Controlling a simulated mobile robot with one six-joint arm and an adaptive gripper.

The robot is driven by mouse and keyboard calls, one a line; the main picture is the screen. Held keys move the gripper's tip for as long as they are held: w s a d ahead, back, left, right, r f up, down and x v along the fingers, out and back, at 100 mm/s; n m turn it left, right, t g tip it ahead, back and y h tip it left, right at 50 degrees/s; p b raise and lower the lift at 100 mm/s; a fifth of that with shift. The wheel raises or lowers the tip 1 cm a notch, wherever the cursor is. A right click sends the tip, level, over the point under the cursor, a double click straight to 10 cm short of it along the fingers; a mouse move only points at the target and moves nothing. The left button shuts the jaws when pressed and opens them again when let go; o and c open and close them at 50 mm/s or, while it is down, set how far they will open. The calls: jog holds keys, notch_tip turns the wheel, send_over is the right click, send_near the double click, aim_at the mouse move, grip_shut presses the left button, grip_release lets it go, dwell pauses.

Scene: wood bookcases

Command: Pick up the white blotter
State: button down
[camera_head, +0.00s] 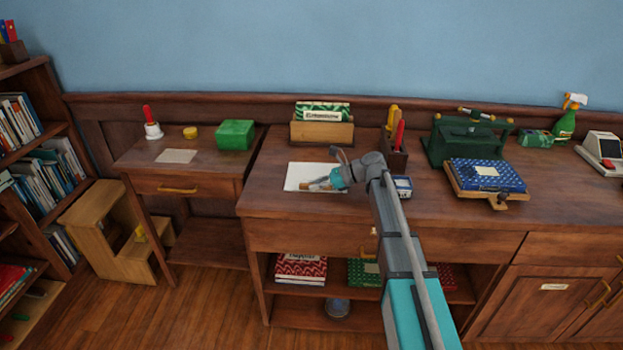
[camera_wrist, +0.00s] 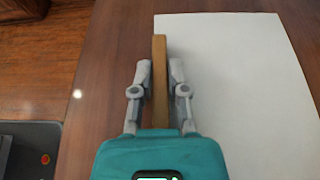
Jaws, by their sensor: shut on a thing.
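A flat white sheet (camera_head: 303,176), the only thing here that looks like the white blotter, lies on the wooden desk. It also shows in the wrist view (camera_wrist: 245,75). My gripper (camera_head: 322,184) is low over the front right part of the sheet in the head view. In the wrist view my gripper (camera_wrist: 160,90) has both fingers closed on a narrow light-brown wooden strip (camera_wrist: 159,55) along the sheet's left edge. I cannot tell whether this strip is joined to the sheet. My wrist and fingers hide part of both.
A wooden letter box (camera_head: 322,131) stands behind the sheet. A pen holder (camera_head: 393,158) and a small blue-and-white box (camera_head: 402,187) stand to the right. A blue patterned book (camera_head: 487,175) lies farther right. The desk front (camera_head: 262,203) is clear.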

jog(key=shift+r, duration=0.1)
dwell(0.3)
notch_tip(320, 180, up, 2)
jog(key=p, duration=0.2)
jog(key=shift+r+p, duration=0.25)
jog(key=shift+p, duration=0.1)
jog(key=s+d+r+p, duration=0.5)
jog(key=s+r+p, duration=0.5)
jog(key=s, duration=0.3)
jog(key=shift+r, duration=0.15)
